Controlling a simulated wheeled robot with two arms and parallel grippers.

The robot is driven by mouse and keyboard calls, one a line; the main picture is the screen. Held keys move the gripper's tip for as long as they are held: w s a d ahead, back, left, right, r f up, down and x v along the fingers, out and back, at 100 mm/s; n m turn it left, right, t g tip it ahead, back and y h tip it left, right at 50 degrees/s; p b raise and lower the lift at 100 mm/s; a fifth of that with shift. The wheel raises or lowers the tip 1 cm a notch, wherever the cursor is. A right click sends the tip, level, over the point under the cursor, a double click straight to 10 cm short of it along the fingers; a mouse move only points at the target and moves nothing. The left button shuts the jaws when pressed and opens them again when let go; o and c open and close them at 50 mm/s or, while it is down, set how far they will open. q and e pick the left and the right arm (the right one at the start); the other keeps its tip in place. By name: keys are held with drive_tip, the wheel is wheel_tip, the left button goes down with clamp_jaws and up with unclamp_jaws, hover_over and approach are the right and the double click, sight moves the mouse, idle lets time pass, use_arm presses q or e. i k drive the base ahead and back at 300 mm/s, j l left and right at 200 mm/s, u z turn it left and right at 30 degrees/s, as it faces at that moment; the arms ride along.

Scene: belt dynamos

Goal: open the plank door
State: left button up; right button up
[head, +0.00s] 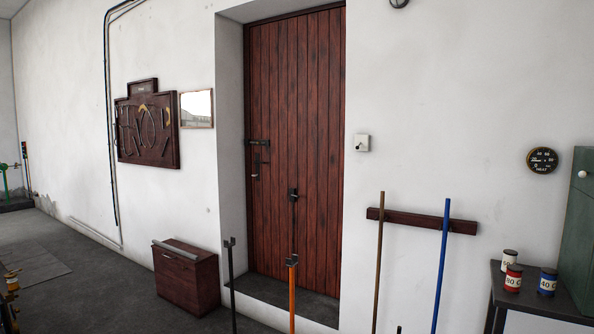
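The plank door (320,120) is made of upright red-brown boards and stands shut in a recess in the white wall. A dark latch (258,142) sits at its left edge, with a dark upright handle (257,168) just below. Lower on the boards there is a small dark bracket (293,194), with a thin dark rod running down from it. An orange post (292,295) with a forked top stands in front of the door; I cannot tell whether it touches the rod. Neither of my grippers shows in the head view.
A dark forked post (231,275) and a brown wooden box (186,275) stand left of the doorway. A brown pole (379,255) and a blue pole (441,265) lean at a wall rail (421,220) on the right. A table (545,312) with paint cans is at far right.

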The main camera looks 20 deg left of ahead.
sight(298, 64)
drive_tip(key=i+j+u, duration=0.45)
drive_tip(key=i+u, duration=0.25)
drive_tip(key=i, duration=0.2)
drive_tip(key=i+j+u, duration=0.4)
drive_tip(key=i, duration=0.15)
drive_tip(key=i+u, duration=0.45)
drive_tip(key=i+l+u, duration=0.1)
drive_tip(key=i+u, duration=0.3)
drive_tip(key=i, duration=0.3)
drive_tip(key=i+l+u, duration=0.25)
drive_tip(key=i+u, duration=0.15)
drive_tip(key=i, duration=0.15)
drive_tip(key=i+z, duration=0.2)
drive_tip(key=i, duration=0.35)
drive_tip(key=i+j+z, duration=0.15)
drive_tip(key=i, duration=0.35)
drive_tip(key=i+j+z, duration=0.2)
drive_tip(key=i, duration=0.35)
